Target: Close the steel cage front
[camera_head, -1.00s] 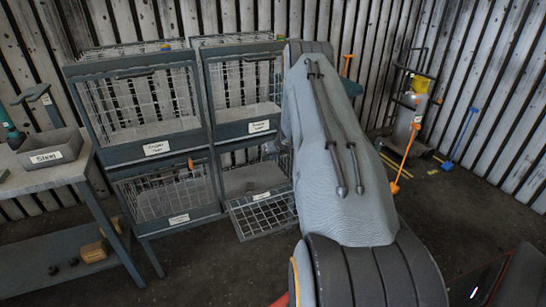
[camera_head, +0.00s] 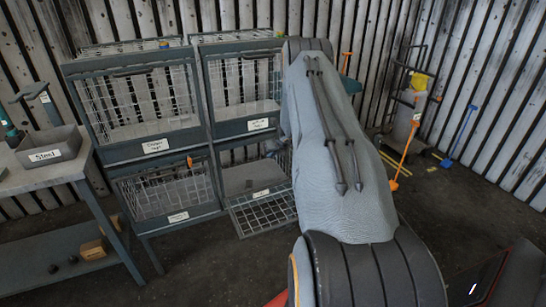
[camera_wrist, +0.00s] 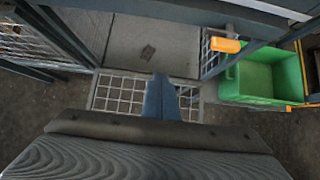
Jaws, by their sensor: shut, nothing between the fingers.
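The rack of wire cages (camera_head: 205,135) stands at the back wall. Its lower right cage has its mesh front (camera_head: 262,214) folded down and open, sloping out low over the floor. The cage labels are too small to read surely, so I cannot tell which one says steel. In the wrist view the open mesh front (camera_wrist: 118,92) lies below and beyond my gripper (camera_wrist: 161,82). The gripper is shut and empty, with its fingers over the middle of the mesh. I cannot tell whether they touch it. My arm hides the gripper in the head view.
A bin labelled Steel (camera_head: 50,148) stands on the workbench (camera_head: 60,180) at left. In the wrist view an orange handle (camera_wrist: 225,45) and a green crate (camera_wrist: 262,78) are at right. A hand truck (camera_head: 405,115) stands at the back right. Floor before the rack is clear.

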